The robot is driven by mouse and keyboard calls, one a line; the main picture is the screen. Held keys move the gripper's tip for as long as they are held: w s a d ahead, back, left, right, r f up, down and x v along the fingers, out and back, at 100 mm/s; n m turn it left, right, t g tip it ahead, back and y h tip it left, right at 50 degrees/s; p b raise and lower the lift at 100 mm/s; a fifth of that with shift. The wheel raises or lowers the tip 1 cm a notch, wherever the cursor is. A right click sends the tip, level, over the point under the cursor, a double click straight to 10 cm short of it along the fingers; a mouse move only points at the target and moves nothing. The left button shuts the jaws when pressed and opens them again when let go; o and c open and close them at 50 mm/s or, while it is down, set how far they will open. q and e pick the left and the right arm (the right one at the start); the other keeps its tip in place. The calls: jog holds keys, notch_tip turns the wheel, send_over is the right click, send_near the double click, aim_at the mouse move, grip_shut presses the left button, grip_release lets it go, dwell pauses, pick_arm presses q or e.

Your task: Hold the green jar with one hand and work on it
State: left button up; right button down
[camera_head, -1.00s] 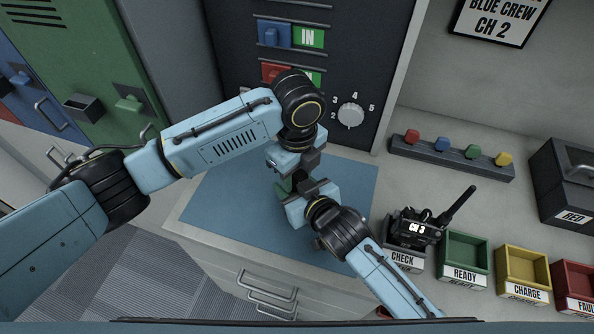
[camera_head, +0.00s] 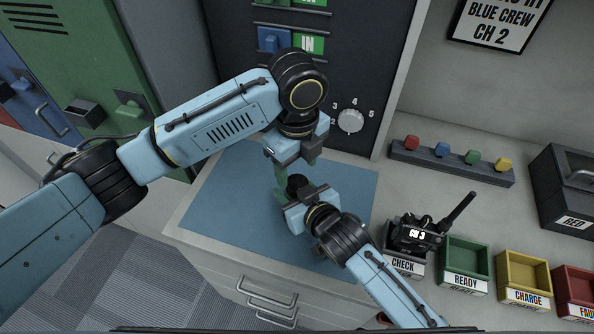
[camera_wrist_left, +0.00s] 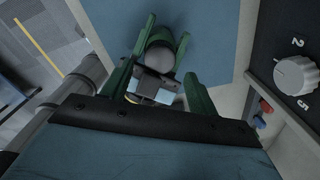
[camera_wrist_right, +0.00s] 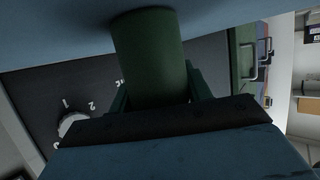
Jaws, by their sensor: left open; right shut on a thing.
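The green jar (camera_wrist_right: 150,55) stands upright between my right gripper's fingers in the right wrist view. Its round dark top (camera_head: 297,183) shows in the head view, and the left wrist view looks down on the grey top face (camera_wrist_left: 161,60). My right gripper (camera_head: 299,199) is shut on the jar, over the blue mat (camera_head: 225,200). My left gripper (camera_head: 291,170) is open just above the jar, fingers pointing down, with a gap to the top. The jar's lower body is mostly hidden in the head view.
A radio (camera_head: 418,235) sits at the CHECK spot. Green READY (camera_head: 465,282), yellow CHARGE (camera_head: 523,293) and red bins stand right of it. A rack of coloured knobs (camera_head: 450,163) is behind. A dark panel with a dial (camera_head: 350,120) rises behind the mat. The mat's left part is clear.

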aim_at(297, 182)
pick_arm(q)
notch_tip(297, 182, up, 3)
jog(key=m, duration=0.2)
jog(key=shift+m, duration=0.6)
notch_tip(297, 182, down, 8)
jog(key=shift+r, duration=0.15)
jog(key=c, duration=1)
jog(key=n, duration=0.3)
